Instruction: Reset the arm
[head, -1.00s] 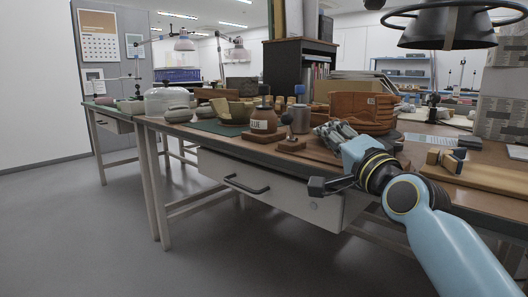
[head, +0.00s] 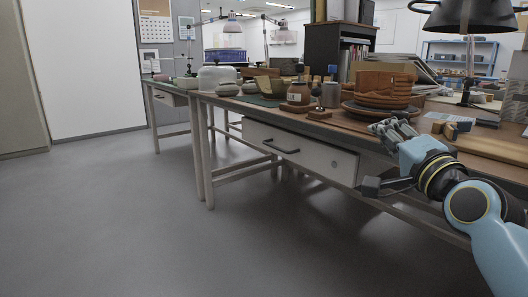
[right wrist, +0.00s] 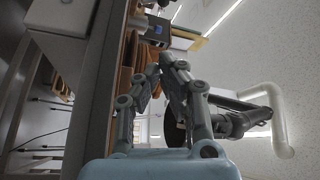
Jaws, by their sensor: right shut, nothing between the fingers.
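My right gripper (head: 392,127) shows at the right of the head view, in front of the workbench edge. Its fingertips come together with nothing between them, which the right wrist view (right wrist: 163,62) also shows. My light blue right arm reaches in from the lower right. Behind the gripper, a brown reassembled bowl (head: 384,88) stands on a dark plate on the bench (head: 350,126). My left gripper is not in the head view.
A drawer (head: 300,150) with a dark handle hangs under the bench. A wooden board (head: 490,145) lies near the right edge. A black lamp (head: 468,15) hangs above. Grey floor (head: 130,220) at the left is clear.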

